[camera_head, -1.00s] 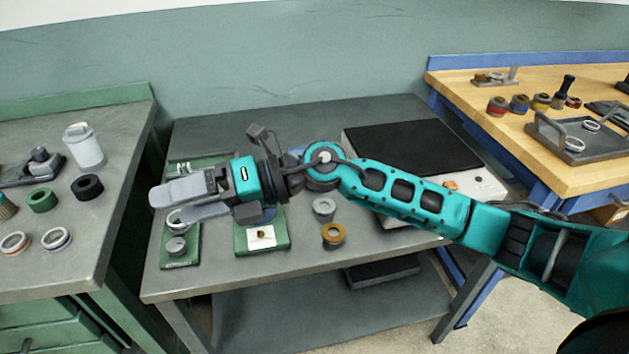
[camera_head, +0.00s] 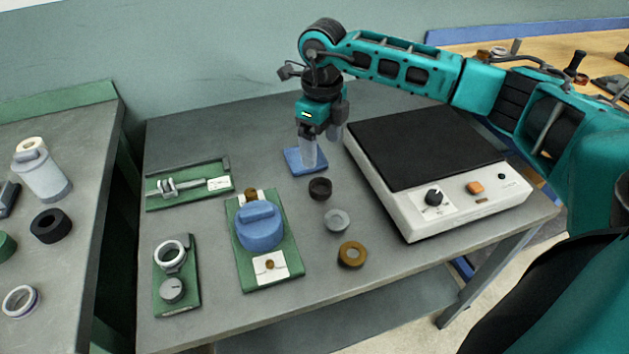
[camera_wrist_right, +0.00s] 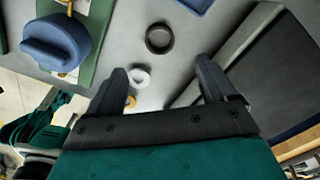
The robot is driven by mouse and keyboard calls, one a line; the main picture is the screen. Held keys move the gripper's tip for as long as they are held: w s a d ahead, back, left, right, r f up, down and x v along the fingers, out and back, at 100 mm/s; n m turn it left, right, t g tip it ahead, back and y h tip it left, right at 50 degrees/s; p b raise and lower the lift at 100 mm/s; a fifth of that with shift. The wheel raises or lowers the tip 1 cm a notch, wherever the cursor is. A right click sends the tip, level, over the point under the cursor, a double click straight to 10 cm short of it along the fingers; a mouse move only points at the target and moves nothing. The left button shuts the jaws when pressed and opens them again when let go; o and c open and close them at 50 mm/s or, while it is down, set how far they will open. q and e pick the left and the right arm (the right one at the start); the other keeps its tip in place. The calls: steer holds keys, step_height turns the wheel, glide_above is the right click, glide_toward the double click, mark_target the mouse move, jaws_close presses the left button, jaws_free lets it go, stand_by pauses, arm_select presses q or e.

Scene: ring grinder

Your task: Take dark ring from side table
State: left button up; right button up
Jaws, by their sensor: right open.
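A dark ring (camera_head: 320,188) lies flat on the grey table, in front of a small blue pad. It also shows in the right wrist view (camera_wrist_right: 159,38), ahead of the fingers and between their lines. My right gripper (camera_head: 311,160) points down above the blue pad (camera_head: 294,161), just behind the dark ring. In the wrist view its fingers (camera_wrist_right: 165,80) are apart with nothing gripped. Another black ring (camera_head: 50,226) lies on the left bench. My left gripper is not in view.
A grey ring (camera_head: 336,220) and a brass ring (camera_head: 351,254) lie in front of the dark ring. A white machine with a black top (camera_head: 425,160) stands close on the right. A green fixture with a blue knob (camera_head: 260,230) stands left.

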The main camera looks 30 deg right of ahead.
glide_toward(321, 180)
steer(key=shift+s+a+f, duration=0.35)
steer(key=shift+s+f, duration=0.15)
steer(key=shift+s+a+f, duration=0.3)
steer(key=shift+s+f, duration=0.2)
steer(key=shift+w+f, duration=0.1)
steer(key=shift+f, duration=2.95)
steer(key=shift+c, duration=0.3)
steer(key=shift+d+r, duration=0.1)
steer(key=c, duration=1.1)
steer(key=shift+c, duration=0.2)
